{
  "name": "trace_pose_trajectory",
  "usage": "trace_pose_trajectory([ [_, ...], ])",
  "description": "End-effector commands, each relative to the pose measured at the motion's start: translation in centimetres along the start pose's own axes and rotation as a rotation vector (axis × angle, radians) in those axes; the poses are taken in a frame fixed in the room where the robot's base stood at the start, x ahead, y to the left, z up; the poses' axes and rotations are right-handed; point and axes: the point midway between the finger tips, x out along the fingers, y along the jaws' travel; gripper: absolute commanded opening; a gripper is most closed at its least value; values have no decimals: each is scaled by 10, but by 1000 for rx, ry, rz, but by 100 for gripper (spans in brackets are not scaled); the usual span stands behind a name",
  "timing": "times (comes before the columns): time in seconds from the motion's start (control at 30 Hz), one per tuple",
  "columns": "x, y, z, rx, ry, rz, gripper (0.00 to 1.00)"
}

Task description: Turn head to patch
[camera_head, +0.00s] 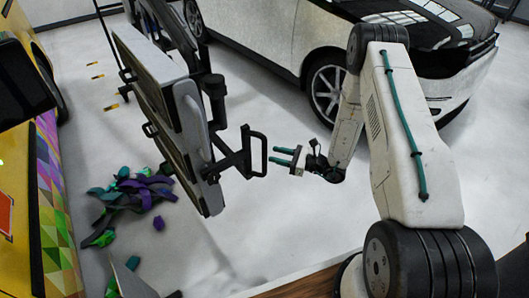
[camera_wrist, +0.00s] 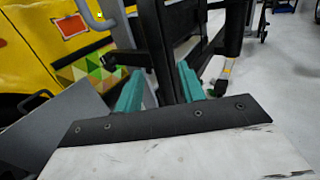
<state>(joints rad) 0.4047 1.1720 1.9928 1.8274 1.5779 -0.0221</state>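A red-orange square patch (camera_head: 5,212) shows on the side of the yellow vehicle (camera_head: 15,165), cut off by the left edge of the head view. The wrist view also shows a red-orange square (camera_wrist: 71,26) on the yellow side, upper left. My gripper (camera_head: 277,156) is at the centre of the head view, its two teal fingers apart and pointing left. A black looped handle (camera_head: 262,153) on a tall stand is just left of the fingertips. In the wrist view my gripper (camera_wrist: 160,85) is open, with black stand parts beyond the fingers; contact is unclear.
The grey panel stand (camera_head: 185,120) is between my gripper and the yellow vehicle. Purple, teal and green scraps (camera_head: 135,195) lie on the floor. A white car (camera_head: 270,35) is behind. Pale floor (camera_head: 270,225) is clear below my gripper.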

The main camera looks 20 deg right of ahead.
Motion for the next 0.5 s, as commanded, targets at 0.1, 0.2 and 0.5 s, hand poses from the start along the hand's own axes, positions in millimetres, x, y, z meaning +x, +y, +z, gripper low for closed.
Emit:
trace_pose_trajectory([
  [0.1, 22, 1, 0, -2, 1, 5, 39],
  [0.2, 37, 1, 0, -1, 1, 5, 39],
  [0.5, 54, 0, 0, -1, 1, 2, 39],
])
